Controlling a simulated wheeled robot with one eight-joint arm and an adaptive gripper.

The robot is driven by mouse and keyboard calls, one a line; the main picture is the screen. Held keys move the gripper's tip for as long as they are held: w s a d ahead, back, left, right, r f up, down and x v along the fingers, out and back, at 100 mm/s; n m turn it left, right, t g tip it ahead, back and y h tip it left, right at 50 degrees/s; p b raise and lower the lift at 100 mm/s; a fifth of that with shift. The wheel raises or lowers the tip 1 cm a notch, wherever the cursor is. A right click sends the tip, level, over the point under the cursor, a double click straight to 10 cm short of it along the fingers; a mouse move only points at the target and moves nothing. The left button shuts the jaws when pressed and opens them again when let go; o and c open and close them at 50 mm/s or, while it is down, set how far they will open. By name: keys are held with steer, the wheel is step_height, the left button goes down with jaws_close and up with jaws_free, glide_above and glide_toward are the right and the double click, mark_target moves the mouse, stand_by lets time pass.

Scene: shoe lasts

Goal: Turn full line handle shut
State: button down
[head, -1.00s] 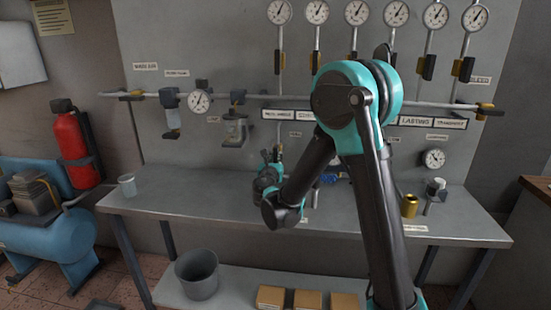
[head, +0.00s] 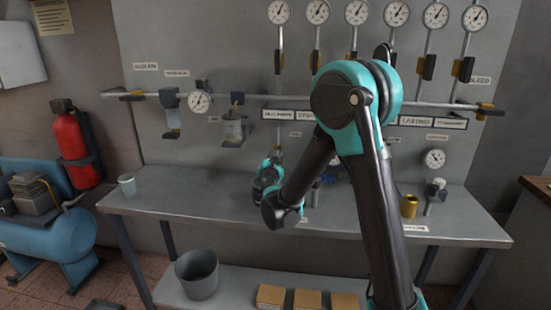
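A small label (head: 295,134), too small to read surely, sits on the grey wall panel below the long pipe. A short vertical line (head: 278,138) drops from the pipe just left of it. I cannot tell for sure which handle is the full line handle, or how it is turned. My gripper (head: 270,162) is just below this short line, above the bench, partly behind my own dark forearm. Its fingers are too small and hidden to show whether they are open or shut, or touching anything.
The grey bench (head: 190,196) holds a clear cup (head: 127,186) at left and a brass cylinder (head: 409,206) at right. Several gauges line the top, with black handles (head: 428,67) below them. A red extinguisher (head: 72,147) stands left. The bench's left part is clear.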

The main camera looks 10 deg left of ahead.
steer(key=m, duration=0.6)
steer(key=shift+m, duration=0.3)
steer(key=m, duration=0.6)
steer(key=shift+m, duration=0.3)
steer(key=c, duration=1.5)
jaws_free()
steer(key=shift+s, duration=0.15)
steer(key=s, duration=1.1)
steer(key=shift+s+a, duration=0.2)
steer(key=shift+s, duration=0.2)
steer(key=shift+s, duration=0.1)
